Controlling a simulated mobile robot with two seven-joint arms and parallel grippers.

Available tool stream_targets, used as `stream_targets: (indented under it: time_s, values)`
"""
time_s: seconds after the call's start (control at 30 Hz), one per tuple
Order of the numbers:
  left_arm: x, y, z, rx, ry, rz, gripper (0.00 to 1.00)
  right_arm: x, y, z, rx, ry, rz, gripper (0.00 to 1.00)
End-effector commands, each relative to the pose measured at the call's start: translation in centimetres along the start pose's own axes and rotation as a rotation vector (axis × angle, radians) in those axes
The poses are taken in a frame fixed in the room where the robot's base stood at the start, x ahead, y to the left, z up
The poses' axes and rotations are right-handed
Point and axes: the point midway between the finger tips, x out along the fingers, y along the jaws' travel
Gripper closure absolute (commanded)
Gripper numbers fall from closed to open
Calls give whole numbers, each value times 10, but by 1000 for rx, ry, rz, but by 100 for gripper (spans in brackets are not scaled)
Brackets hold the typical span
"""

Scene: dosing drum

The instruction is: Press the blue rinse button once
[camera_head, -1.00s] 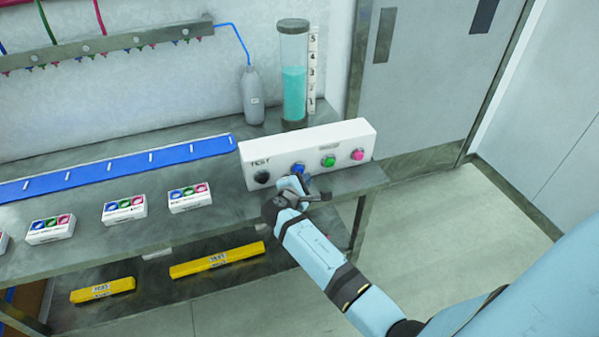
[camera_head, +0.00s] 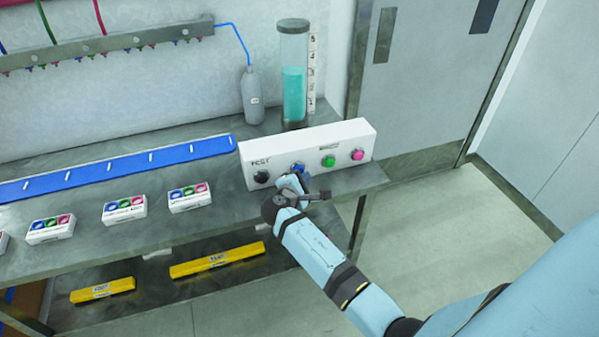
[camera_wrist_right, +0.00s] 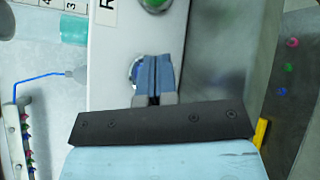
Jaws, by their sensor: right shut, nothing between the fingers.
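The blue button (camera_head: 298,168) is on the front of a white panel box (camera_head: 310,146), between a black knob (camera_head: 262,177) and a green button (camera_head: 328,161). A pink button (camera_head: 357,155) is at the right end. My right gripper (camera_head: 303,181) is shut and empty, with its fingertips right in front of the blue button. In the wrist view the shut fingers (camera_wrist_right: 155,75) partly cover the blue button (camera_wrist_right: 135,73); I cannot tell whether they touch it. My left gripper is not in view.
A clear cylinder with teal liquid (camera_head: 294,85) and a grey bottle (camera_head: 252,95) stand behind the panel. Several small white boxes (camera_head: 189,197) and a blue strip (camera_head: 110,168) lie on the bench to the left. Yellow bars (camera_head: 217,260) are on the shelf below.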

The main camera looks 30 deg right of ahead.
Motion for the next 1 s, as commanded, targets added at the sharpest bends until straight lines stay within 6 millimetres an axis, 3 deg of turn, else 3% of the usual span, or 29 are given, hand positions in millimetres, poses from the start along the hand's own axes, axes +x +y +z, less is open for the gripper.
stream_targets:
  time_s: [1.0]
  values:
    - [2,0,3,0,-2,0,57,8,5,-5,-1,0,0,100]
